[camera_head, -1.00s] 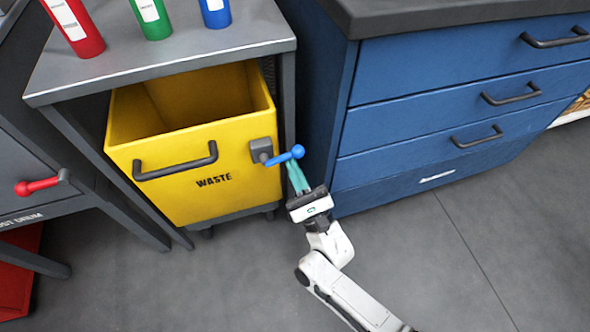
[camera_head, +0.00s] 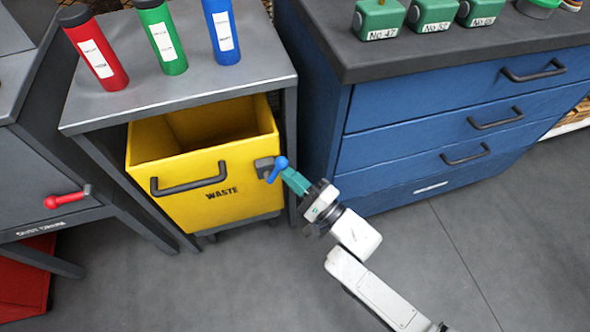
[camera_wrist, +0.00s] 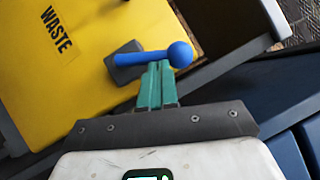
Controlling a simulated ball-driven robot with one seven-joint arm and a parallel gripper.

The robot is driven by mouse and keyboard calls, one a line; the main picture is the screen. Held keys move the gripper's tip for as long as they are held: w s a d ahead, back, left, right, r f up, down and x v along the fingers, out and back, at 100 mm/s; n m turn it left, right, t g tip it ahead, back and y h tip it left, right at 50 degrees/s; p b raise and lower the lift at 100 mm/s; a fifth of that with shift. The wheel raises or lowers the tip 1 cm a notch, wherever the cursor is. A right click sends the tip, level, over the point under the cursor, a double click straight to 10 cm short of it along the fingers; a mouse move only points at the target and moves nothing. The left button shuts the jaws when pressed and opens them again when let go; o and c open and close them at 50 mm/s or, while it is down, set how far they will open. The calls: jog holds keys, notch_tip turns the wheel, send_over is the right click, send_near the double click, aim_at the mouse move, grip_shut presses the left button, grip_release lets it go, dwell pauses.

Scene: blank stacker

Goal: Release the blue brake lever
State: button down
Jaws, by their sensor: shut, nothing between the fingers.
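The blue brake lever (camera_head: 273,174) is on a grey bracket at the right of the yellow waste bin's front. It slants steeply, with its ball end (camera_head: 281,162) up and to the right. In the wrist view the lever (camera_wrist: 142,58) lies across the picture just beyond my fingertips, ball at the right. My gripper (camera_head: 287,175) has teal fingers and is shut with nothing between them. Its tips are at the lever near the ball, coming from the lower right. In the wrist view the closed fingertips (camera_wrist: 158,68) meet or nearly meet the lever; contact is unclear.
The yellow waste bin (camera_head: 190,195) sits under a grey table (camera_head: 195,90) bearing red, green and blue cylinders. A table leg (camera_head: 291,135) and the blue drawer cabinet (camera_head: 390,100) stand close at the right. A red-handled lever (camera_head: 65,199) is at the left. Floor in front is clear.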

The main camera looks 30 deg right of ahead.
jog(key=n+g+p, duration=0.1)
jog(key=p, duration=0.1)
jog(key=a+r+n+g+p, duration=0.1)
jog(key=p, duration=0.1)
jog(key=r+n+p, duration=0.1)
jog(key=n+p, duration=0.1)
jog(key=shift+w+a+g, duration=0.25)
jog(key=shift+a+g, duration=0.1)
jog(key=shift+g, duration=0.05)
jog(key=shift+f+p, duration=0.1)
jog(key=shift+p, duration=0.2)
